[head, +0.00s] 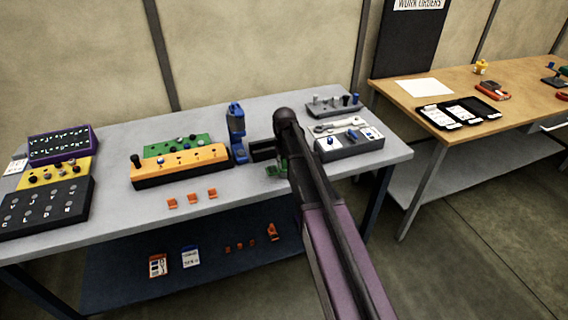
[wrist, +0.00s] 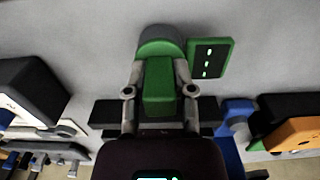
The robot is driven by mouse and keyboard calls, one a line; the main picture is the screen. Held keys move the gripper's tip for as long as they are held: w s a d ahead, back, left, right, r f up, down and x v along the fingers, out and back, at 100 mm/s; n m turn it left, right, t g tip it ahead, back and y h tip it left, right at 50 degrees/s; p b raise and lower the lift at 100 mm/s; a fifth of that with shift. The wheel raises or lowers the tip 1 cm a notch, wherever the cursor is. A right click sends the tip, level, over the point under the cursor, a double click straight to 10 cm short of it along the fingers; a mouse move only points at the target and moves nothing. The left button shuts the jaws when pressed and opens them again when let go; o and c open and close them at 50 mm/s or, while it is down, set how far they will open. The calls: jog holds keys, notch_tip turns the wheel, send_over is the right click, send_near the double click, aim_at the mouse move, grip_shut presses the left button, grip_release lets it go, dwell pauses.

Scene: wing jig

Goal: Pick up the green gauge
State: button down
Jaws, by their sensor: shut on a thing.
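The green gauge (wrist: 159,88) is in the middle of the wrist view, with a green body and a rounded grey-green end. My gripper (wrist: 160,75) has one finger on each side of its body and is shut on it. In the head view, my gripper (head: 268,160) is low over the right half of the grey bench, and a small part of the green gauge (head: 284,168) shows beside it. My arm hides much of it there. I cannot tell whether the gauge touches the bench. A flat green plate with white marks (wrist: 210,58) lies close beside the gauge.
A blue tool (head: 236,128) stands just left of my gripper. An orange block with pegs (head: 180,168) is further left, with several small orange pieces in front. A grey block with a light top (head: 350,145) is on the right. The bench's front middle is mostly clear.

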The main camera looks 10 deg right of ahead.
jog(key=shift+r+p, duration=1.3)
jog(key=shift+r, duration=0.25)
jog(key=s+r+p, duration=0.1)
jog(key=s, duration=1.5)
jog(key=shift+d, duration=0.1)
